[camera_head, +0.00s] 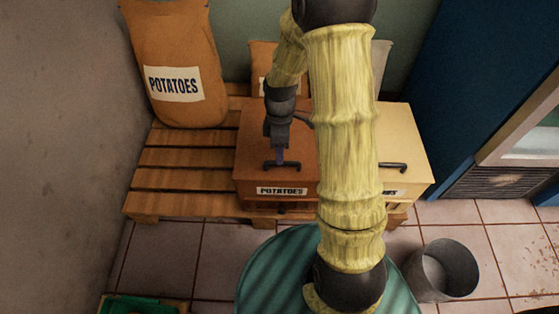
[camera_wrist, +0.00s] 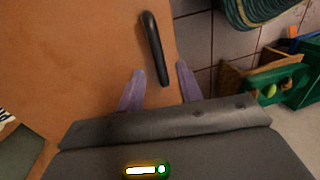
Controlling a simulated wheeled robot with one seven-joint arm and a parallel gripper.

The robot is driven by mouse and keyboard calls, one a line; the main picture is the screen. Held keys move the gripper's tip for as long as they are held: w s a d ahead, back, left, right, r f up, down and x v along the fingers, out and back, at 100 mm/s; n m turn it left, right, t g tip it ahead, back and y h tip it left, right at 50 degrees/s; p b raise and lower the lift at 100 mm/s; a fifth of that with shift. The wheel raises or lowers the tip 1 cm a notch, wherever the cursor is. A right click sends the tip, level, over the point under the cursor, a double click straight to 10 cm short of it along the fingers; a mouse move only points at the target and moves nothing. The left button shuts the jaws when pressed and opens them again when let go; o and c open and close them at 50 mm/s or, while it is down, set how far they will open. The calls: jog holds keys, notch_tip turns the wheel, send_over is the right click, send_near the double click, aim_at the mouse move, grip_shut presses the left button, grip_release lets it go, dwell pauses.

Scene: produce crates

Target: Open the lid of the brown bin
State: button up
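The brown bin (camera_head: 249,148) stands on a wooden pallet, with a "POTATOES" label on its front. Its lid is shut; the lid's brown top also fills the left of the wrist view (camera_wrist: 75,55). A black bar handle (camera_head: 270,166) is on the lid near the front edge, and it also shows in the wrist view (camera_wrist: 152,48). My gripper (camera_head: 281,160) points down at the handle. In the wrist view its two purple fingers (camera_wrist: 160,77) are apart, with the handle's near end lying between them. I cannot tell whether they touch it.
A cream bin (camera_head: 405,145) with a black handle stands close on the right, partly behind my arm. A potato sack (camera_head: 175,50) stands at back left on the pallet (camera_head: 165,180). A metal bucket (camera_head: 445,272) and a green crate (camera_head: 135,305) are on the tiled floor.

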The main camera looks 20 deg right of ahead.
jog(key=shift+s+a+f+b, duration=0.15)
jog(key=shift+f+b, duration=0.1)
jog(key=shift+f, duration=0.45)
jog(key=shift+s+d+f+b, duration=0.1)
jog(key=shift+f+b, duration=0.1)
jog(key=shift+f, duration=0.5)
grip_shut()
jog(key=shift+a+r, duration=0.1)
jog(key=shift+r, duration=0.1)
